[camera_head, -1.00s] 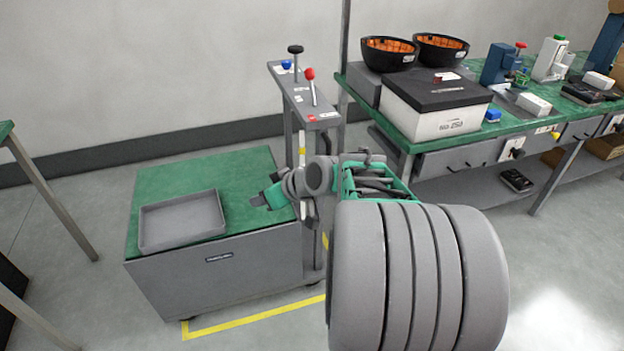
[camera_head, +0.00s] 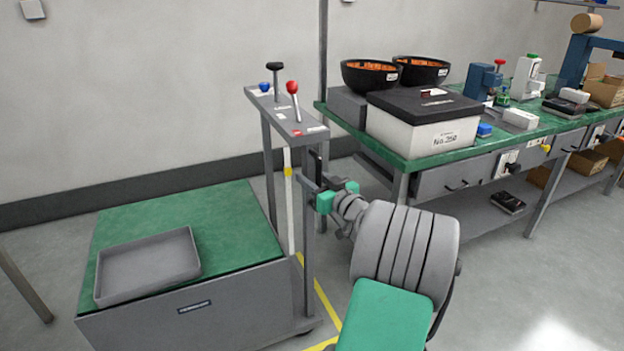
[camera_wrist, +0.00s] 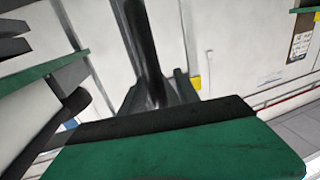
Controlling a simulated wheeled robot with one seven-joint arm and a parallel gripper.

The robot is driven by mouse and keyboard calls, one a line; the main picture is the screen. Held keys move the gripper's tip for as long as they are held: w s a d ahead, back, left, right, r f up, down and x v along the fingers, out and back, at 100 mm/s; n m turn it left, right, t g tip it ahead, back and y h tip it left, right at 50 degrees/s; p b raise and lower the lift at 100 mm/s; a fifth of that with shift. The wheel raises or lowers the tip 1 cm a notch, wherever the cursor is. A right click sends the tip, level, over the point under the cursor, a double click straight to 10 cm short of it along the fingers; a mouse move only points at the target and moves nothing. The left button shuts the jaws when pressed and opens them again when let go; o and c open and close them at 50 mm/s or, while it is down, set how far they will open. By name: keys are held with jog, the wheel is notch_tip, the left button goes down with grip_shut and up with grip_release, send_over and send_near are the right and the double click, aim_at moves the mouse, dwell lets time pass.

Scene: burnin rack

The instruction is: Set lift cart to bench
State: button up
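The lift cart (camera_head: 193,318) stands at left with a green deck (camera_head: 225,225) lower than the bench top. Its upright column (camera_head: 300,127) at the deck's right end carries a black-knobbed lever (camera_head: 275,80), a red-knobbed lever (camera_head: 293,97) and a small blue knob (camera_head: 264,87). The green-topped bench (camera_head: 455,158) is at right. My gripper (camera_head: 318,185) is beside the column's right side, below the lever panel. Its finger gap is unclear. In the wrist view, a dark upright bar (camera_wrist: 143,50) shows beyond a green, black-edged part; whether they touch is unclear.
A grey tray (camera_head: 148,268) lies on the cart deck. The bench holds a black-lidded white box (camera_head: 420,125), black bowls (camera_head: 371,76) and several devices. Yellow floor tape (camera_head: 322,295) runs beside the cart. Open floor lies at lower right.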

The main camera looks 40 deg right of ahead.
grip_shut()
dwell(0.4)
dwell(1.0)
